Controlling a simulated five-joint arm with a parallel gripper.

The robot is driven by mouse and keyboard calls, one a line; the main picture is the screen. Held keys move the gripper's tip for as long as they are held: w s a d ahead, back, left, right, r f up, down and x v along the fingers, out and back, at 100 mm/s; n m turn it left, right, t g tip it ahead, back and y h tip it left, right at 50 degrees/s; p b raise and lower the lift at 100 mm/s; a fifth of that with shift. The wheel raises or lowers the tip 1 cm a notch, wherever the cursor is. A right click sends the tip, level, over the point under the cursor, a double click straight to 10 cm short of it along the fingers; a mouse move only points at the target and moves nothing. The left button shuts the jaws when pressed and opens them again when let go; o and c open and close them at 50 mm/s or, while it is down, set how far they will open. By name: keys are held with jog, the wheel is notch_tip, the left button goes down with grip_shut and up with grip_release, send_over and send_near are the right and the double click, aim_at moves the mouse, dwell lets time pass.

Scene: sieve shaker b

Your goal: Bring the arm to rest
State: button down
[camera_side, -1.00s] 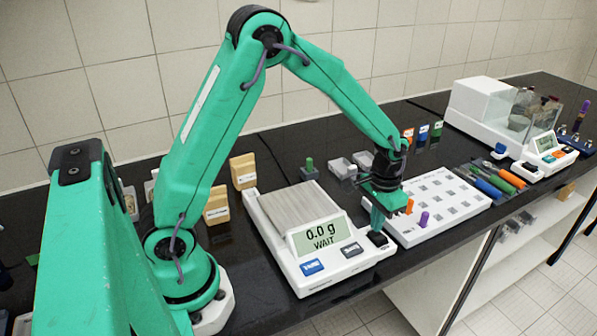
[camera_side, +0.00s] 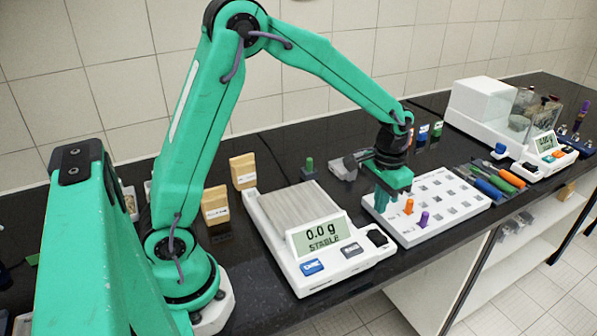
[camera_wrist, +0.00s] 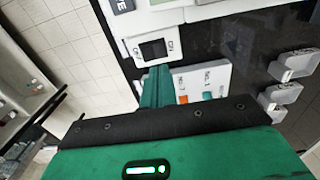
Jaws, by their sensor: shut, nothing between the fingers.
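My gripper (camera_side: 383,207) is shut and empty. In the side view its green fingers point down over the near left part of the white rack, to the right of the balance and above its black switch. In the wrist view my gripper (camera_wrist: 155,72) shows as two green fingers pressed together, with the black switch (camera_wrist: 152,49) just past their tips. The balance (camera_side: 322,262) has an empty pan and its display reads 0.0 g STABLE. The switch (camera_side: 377,238) sits at its front right corner, apart from my fingers in the side view.
The white rack (camera_side: 455,212) holds an orange peg (camera_side: 409,206) and a purple peg (camera_side: 423,219). Several coloured-handled tools (camera_side: 489,187) lie right of it. A second balance (camera_side: 487,118) stands farther right.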

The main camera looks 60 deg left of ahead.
jog(key=shift+r, duration=0.25)
jog(key=s+a+r+t, duration=0.1)
jog(key=s+r+t, duration=0.1)
jog(key=s+r, duration=0.4)
jog(key=s+a+r+t, duration=0.1)
jog(key=s+r+t, duration=0.2)
jog(key=s+r, duration=0.4)
jog(key=s, duration=0.8)
jog(key=shift+a+r+t, duration=0.2)
jog(key=shift+a+t, duration=0.1)
jog(key=shift+a, duration=0.1)
